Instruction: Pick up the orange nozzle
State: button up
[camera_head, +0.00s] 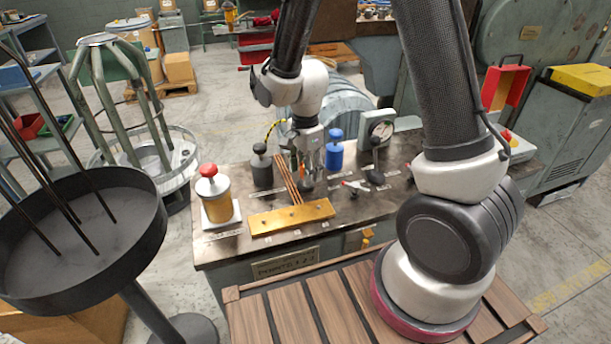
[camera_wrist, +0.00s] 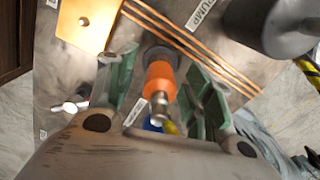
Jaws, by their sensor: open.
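The orange nozzle (camera_wrist: 160,80) shows in the wrist view between my gripper's two green-padded fingers, with gaps on both sides. Its far end meets a dark round piece (camera_wrist: 161,55); a metal tip and a yellow bit show at its near end. In the head view only a small orange patch of the nozzle (camera_head: 302,171) shows, partly hidden by the fingers. My gripper (camera_head: 307,165) points down over the workbench (camera_head: 237,252) behind the brass block. It also shows in the wrist view (camera_wrist: 163,72), open around the nozzle and holding nothing.
Thin copper rods (camera_head: 288,184) lean close to my gripper from the brass block (camera_head: 290,216). A dark canister (camera_head: 262,168) stands to the left, a blue bottle (camera_head: 334,150) and a dial gauge (camera_head: 377,134) to the right. A red-knobbed amber jar (camera_head: 215,197) stands at the bench's left.

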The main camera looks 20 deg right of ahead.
jog(key=shift+f, duration=0.4)
grip_shut()
jog(key=shift+r, duration=0.1)
notch_tip(320, 180, up, 13)
jog(key=shift+f, duration=0.2)
dwell(0.3)
